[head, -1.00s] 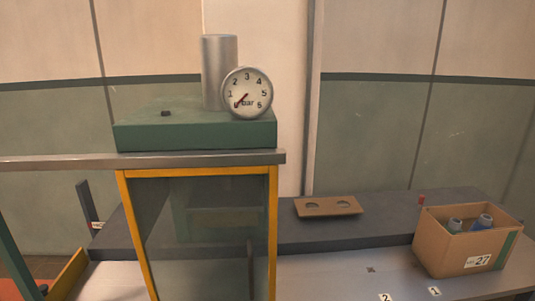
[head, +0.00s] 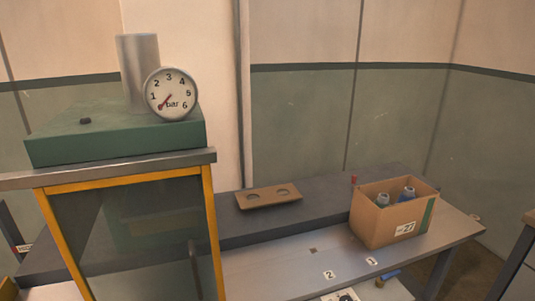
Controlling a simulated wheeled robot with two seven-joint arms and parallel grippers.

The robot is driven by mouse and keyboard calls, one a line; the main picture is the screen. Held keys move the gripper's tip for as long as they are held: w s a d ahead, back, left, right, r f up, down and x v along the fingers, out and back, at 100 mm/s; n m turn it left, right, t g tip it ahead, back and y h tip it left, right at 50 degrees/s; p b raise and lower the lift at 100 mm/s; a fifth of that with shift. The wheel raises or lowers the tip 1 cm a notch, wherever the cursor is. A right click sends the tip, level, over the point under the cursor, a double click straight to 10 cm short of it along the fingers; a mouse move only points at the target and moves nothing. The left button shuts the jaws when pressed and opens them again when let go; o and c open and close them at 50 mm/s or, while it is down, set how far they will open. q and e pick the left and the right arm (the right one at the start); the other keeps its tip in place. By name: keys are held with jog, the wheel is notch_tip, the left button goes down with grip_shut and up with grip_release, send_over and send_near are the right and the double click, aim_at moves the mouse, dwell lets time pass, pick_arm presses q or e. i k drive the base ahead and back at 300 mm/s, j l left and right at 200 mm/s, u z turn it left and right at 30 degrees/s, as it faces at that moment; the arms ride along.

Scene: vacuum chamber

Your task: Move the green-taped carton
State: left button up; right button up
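The carton (head: 378,225) is an open brown box with a green tape strip (head: 428,214) down its right corner and a white label (head: 405,228) reading 27. It stands upright toward the right end of the grey bench (head: 265,270). Two grey bottles with blue parts (head: 408,194) stand inside it, their lower parts hidden by its walls. Neither of my grippers shows in the head view.
A yellow-framed glass chamber (head: 135,240) stands at the left, with a green block (head: 110,138), a metal cylinder and a pressure gauge (head: 171,94) on top. A brown two-hole holder (head: 268,197) lies on the dark raised shelf. Number tags 1 (head: 372,261) and 2 (head: 329,275) mark the bench.

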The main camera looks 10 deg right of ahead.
aim_at(377, 228)
jog(key=z, duration=1.35)
jog(key=i+l, duration=0.2)
